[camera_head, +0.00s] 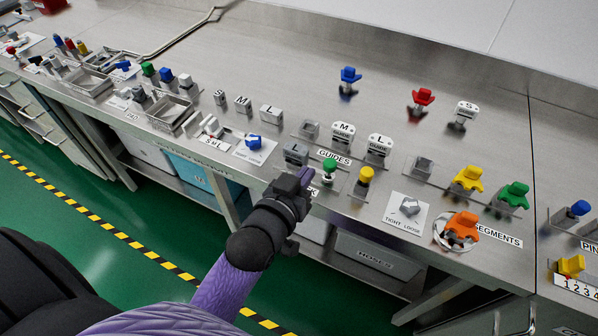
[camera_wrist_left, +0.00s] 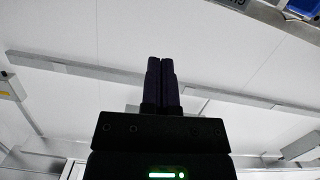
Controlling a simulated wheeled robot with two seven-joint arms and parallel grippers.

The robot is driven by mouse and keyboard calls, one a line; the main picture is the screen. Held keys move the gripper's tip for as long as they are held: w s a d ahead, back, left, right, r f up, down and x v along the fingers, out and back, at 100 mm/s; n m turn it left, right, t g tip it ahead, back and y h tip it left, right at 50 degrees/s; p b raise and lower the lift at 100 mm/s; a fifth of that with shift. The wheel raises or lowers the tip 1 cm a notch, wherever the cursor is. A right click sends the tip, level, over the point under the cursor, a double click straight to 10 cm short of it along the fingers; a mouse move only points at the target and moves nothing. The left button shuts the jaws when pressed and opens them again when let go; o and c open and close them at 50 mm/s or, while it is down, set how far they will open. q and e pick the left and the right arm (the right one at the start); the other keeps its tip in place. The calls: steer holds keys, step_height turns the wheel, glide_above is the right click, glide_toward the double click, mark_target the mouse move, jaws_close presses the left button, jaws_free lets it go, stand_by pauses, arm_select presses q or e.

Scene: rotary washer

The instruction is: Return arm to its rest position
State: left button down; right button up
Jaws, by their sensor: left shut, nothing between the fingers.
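My left gripper (camera_head: 306,177) is at the front edge of the steel workbench in the head view, beside the guides area. Its arm comes up from the lower left in a purple sleeve with a black wrist. In the left wrist view the two dark fingers (camera_wrist_left: 160,82) are together with nothing between them. They stand against a pale ceiling. My right gripper is in neither view.
Yellow (camera_head: 467,178), green (camera_head: 514,194) and orange (camera_head: 461,226) knobs stand at the right. A blue knob (camera_head: 253,141) and M and L guides (camera_head: 343,134) are close by. Green floor lies in front.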

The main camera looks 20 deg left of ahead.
arm_select(q)
steer(key=s+f+m+g, duration=0.1)
steer(key=s+f+g, duration=0.35)
steer(key=f, duration=0.65)
steer(key=s+f+m+g, duration=0.1)
steer(key=s+f+g, duration=0.2)
steer(key=s+f, duration=0.55)
steer(key=s+a+f+g, duration=0.2)
steer(key=s+f+g, duration=0.2)
steer(key=s+f, duration=0.4)
steer(key=s+a+f+m+g+y, duration=0.1)
steer(key=s+f+g, duration=0.3)
steer(key=s+f, duration=0.4)
steer(key=s, duration=0.5)
steer(key=shift+s+a, duration=0.2)
steer(key=shift+a, duration=0.2)
